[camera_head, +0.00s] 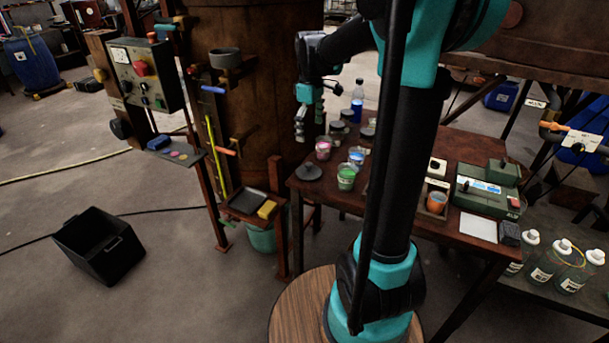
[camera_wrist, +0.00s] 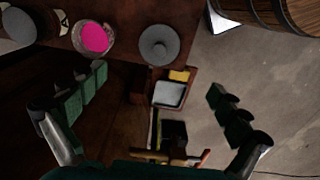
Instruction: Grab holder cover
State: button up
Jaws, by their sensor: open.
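A dark grey round cover with a small knob, which looks like the holder cover (camera_head: 309,171), lies flat at the left corner of the wooden table (camera_head: 462,152). The cover also shows in the wrist view (camera_wrist: 159,45), at the top middle, beyond and between my fingers. My gripper (camera_head: 300,124) hangs above and behind the cover, beside the rusty vat, apart from it. In the wrist view my gripper (camera_wrist: 157,82) has its green fingers spread wide with nothing between them.
Cups with pink (camera_head: 323,148), green (camera_head: 346,176) and blue (camera_head: 357,155) contents stand close to the cover, with a blue bottle (camera_head: 358,97) behind. The vat (camera_head: 250,120) is close to my arm. A small stand with a tray (camera_head: 247,202) is left of the table.

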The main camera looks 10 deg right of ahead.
aim_at(309, 164)
notch_tip(309, 164, down, 9)
jog(key=shift+r, duration=0.1)
jog(key=shift+w+a+f, duration=0.1)
jog(key=shift+f, duration=2.55)
jog(key=shift+c, duration=0.3)
jog(key=c, duration=1.7)
